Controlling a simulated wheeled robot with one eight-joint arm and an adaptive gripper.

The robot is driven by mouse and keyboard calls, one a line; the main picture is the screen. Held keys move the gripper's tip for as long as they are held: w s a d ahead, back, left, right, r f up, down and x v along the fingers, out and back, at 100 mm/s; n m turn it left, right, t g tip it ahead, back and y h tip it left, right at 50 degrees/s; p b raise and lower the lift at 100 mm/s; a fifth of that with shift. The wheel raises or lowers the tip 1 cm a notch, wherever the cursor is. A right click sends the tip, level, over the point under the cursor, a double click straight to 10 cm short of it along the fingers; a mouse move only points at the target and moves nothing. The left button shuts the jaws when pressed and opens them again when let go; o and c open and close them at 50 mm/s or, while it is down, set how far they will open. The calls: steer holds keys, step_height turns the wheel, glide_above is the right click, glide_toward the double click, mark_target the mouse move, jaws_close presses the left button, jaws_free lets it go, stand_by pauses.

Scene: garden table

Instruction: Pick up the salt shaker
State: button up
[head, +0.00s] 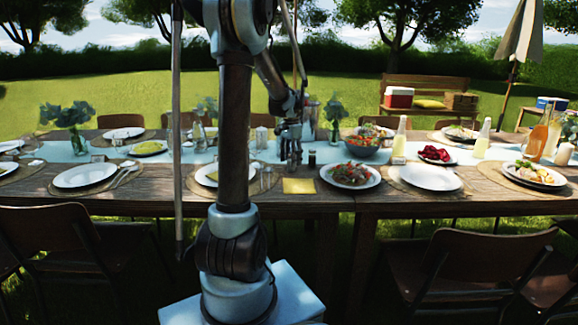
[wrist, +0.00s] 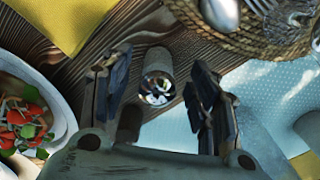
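A small see-through cylinder with a shiny end, which looks like the salt shaker (wrist: 158,78), is between the fingers of my gripper (wrist: 161,72) in the wrist view. There is a gap on both sides, so the fingers are open and do not visibly touch it. In the head view my gripper (head: 290,155) hangs low over the table, and I cannot make out the shaker clearly there. A dark small shaker (head: 312,159) stands just right of my gripper; a dark shape beside the left finger in the wrist view (wrist: 128,122) may be it.
A yellow napkin (head: 299,186) lies in front of my gripper. A salad plate (head: 350,175) and salad bowl (head: 363,147) are to the right. A placemat with cutlery (wrist: 245,25) is close by. A vase of greenery (head: 335,115) stands behind.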

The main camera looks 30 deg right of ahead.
steer(key=c, duration=1.1)
